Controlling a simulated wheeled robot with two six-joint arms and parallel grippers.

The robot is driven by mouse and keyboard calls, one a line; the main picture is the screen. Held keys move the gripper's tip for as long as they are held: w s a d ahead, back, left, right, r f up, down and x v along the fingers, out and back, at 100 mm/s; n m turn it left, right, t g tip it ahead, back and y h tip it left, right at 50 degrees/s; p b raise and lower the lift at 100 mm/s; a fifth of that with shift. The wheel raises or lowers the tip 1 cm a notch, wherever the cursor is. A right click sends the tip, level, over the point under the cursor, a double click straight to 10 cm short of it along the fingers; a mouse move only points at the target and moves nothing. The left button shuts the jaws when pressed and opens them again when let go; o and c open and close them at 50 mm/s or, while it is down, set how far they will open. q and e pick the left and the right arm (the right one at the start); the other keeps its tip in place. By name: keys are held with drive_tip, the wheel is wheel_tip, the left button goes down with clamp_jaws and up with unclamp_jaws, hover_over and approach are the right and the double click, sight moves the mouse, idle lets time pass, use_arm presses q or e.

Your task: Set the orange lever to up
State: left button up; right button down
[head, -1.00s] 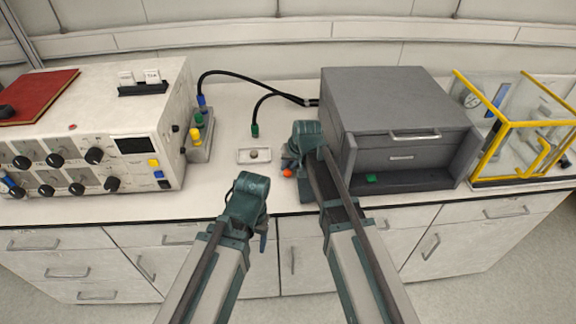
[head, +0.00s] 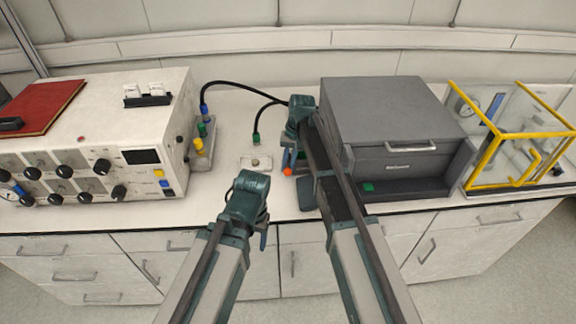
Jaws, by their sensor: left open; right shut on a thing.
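The orange lever (head: 288,171) shows only as a small orange knob at the left side of the grey box-shaped unit (head: 385,110). My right gripper (head: 288,159) points down at it, with its fingertips at the knob, and is shut on it. The fingers and my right arm hide the lever's base and much of its shaft, so its exact tilt cannot be told. My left gripper (head: 262,238) is open and empty, hanging in front of the bench edge, away from the lever.
A white instrument with knobs (head: 100,140) stands at left with a red book (head: 45,105) on top. Black cables run behind a small plate with a round button (head: 255,163). A yellow-framed clear case (head: 515,135) stands right. Bare bench lies left of the plate.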

idle(0.4)
drive_tip(key=c, duration=1.1)
unclamp_jaws()
drive_tip(key=shift+r, duration=0.2)
drive_tip(key=p+v, duration=1.3)
drive_tip(key=shift+d+r, duration=0.1)
drive_tip(key=shift+r, duration=0.15)
